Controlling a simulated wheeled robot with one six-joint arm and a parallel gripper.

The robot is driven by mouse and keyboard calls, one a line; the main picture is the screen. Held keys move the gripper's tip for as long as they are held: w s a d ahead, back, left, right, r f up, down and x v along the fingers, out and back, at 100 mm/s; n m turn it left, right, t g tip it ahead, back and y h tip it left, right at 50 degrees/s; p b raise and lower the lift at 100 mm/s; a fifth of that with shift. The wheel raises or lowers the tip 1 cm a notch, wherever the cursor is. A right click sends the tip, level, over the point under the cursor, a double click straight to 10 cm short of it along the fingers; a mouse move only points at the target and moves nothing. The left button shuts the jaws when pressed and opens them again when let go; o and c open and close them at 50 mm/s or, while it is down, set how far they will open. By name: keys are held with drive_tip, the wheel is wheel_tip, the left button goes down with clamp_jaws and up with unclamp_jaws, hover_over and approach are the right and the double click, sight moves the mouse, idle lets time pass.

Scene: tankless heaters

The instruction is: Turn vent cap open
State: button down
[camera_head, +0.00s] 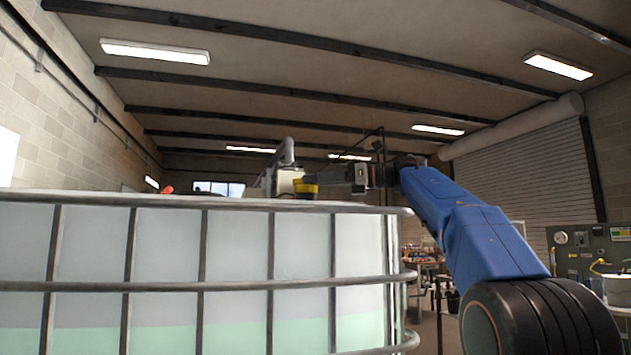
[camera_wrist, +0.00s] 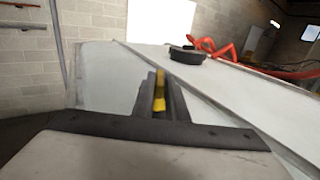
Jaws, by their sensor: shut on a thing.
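A yellow cap with a dark top (camera_head: 305,189) sits on top of the large caged tank (camera_head: 238,285) in the head view; I take it to be the vent cap. My gripper (camera_head: 326,176) reaches it from the right, level with the tank's top. In the wrist view my gripper (camera_wrist: 160,84) has its dark fingers on either side of a narrow yellow part (camera_wrist: 159,95), and is shut on it. Most of the yellow part is hidden by the fingers, so how far it is turned cannot be told.
The metal cage rim (camera_head: 205,203) runs below my gripper. A workbench (camera_head: 430,264) stands behind at the right.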

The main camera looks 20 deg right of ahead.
idle(0.3)
drive_tip(key=c, duration=1.8)
unclamp_jaws()
drive_tip(key=shift+o, duration=0.2)
drive_tip(key=shift+d, duration=0.15)
drive_tip(key=v, duration=1.7)
drive_tip(key=shift+w+d+f, duration=0.1)
drive_tip(key=shift+d, duration=0.1)
